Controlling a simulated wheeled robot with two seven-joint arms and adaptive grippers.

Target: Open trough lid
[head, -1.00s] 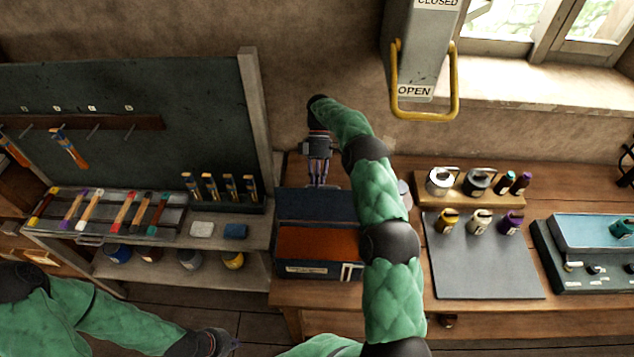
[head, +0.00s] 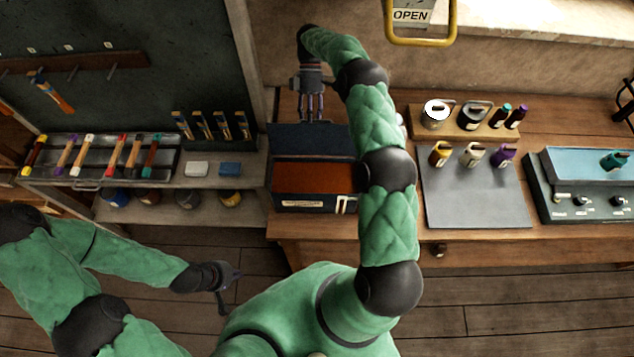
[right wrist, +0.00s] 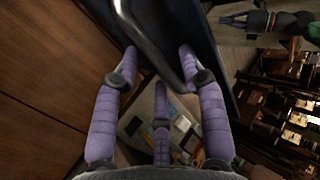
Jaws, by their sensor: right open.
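The trough (head: 300,200) is a dark blue box with a pale front label, at the left end of the workbench in the head view. Its dark blue lid (head: 312,141) stands raised at the back, and the red-brown inside (head: 312,176) shows. My right gripper (head: 311,118) is open at the lid's top edge, fingers pointing down. In the right wrist view its spread purple fingers (right wrist: 160,70) are around a dark blue panel (right wrist: 207,45) with a grey bar (right wrist: 150,40); I cannot tell whether they touch. My left gripper (head: 228,285) hangs above the floor, away from the trough.
A yellow handle (head: 420,42) hangs above.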

